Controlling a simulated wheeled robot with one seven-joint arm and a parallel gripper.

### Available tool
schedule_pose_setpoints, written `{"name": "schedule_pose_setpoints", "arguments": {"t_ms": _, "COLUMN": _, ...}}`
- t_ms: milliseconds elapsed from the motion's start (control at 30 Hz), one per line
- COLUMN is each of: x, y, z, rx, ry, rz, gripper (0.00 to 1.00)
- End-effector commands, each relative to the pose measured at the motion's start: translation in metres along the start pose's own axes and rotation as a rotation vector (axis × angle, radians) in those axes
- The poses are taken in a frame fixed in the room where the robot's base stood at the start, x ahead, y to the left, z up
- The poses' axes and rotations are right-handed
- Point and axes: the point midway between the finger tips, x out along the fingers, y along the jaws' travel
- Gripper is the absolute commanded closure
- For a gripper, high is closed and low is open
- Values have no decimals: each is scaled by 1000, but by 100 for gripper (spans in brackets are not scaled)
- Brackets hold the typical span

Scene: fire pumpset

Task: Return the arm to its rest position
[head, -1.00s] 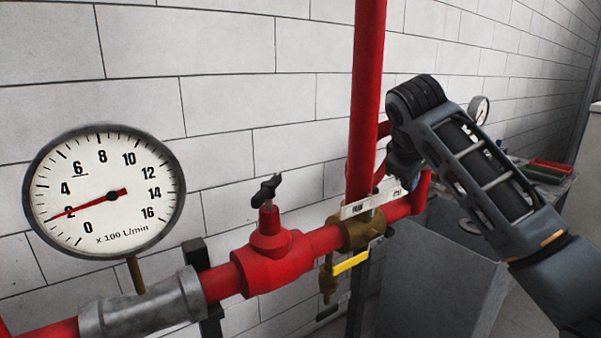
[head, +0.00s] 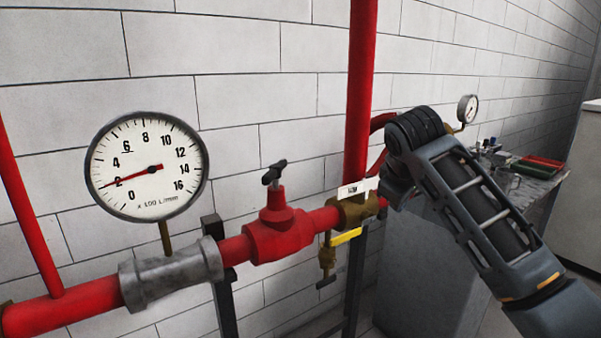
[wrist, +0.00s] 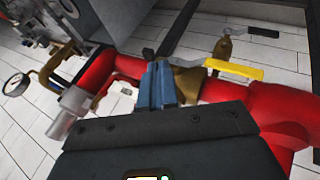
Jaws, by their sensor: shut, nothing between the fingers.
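My arm (head: 475,205) reaches in from the lower right in the head view, bent at a dark joint near the red pipe. My gripper's blue-grey fingers (wrist: 161,75) show in the wrist view, shut and empty. In that view they overlap the red pipe (wrist: 222,88) and a brass valve body (wrist: 187,84); whether they touch cannot be told. In the head view the arm link hides the gripper. The yellow lever (head: 346,236) lies along the pipe below the brass valve (head: 352,212). It also shows in the wrist view (wrist: 234,69).
A large dial gauge (head: 150,168) stands on the pipe at left. A red valve with a black handle (head: 277,230) sits between it and the vertical red pipe (head: 360,90). A grey cabinet (head: 415,260) and a small gauge (head: 467,109) are behind my arm.

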Motion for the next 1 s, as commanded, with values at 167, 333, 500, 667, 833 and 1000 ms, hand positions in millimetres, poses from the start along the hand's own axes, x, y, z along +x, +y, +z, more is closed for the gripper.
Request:
{"name": "schedule_pose_setpoints", "arguments": {"t_ms": 167, "x": 18, "y": -35, "z": 4, "rx": 24, "ry": 62, "rz": -41, "gripper": 100}}
{"name": "schedule_pose_setpoints", "arguments": {"t_ms": 333, "x": 38, "y": -80, "z": 11, "rx": 66, "ry": 141, "rz": -90, "gripper": 100}}
{"name": "schedule_pose_setpoints", "arguments": {"t_ms": 500, "x": 58, "y": -144, "z": 29, "rx": 149, "ry": 251, "rz": -154, "gripper": 100}}
{"name": "schedule_pose_setpoints", "arguments": {"t_ms": 667, "x": 67, "y": -200, "z": 53, "rx": 246, "ry": 345, "rz": -201, "gripper": 100}}
{"name": "schedule_pose_setpoints", "arguments": {"t_ms": 833, "x": 67, "y": -252, "z": 86, "rx": 358, "ry": 426, "rz": -230, "gripper": 100}}
{"name": "schedule_pose_setpoints", "arguments": {"t_ms": 1000, "x": 59, "y": -295, "z": 128, "rx": 471, "ry": 488, "rz": -239, "gripper": 100}}
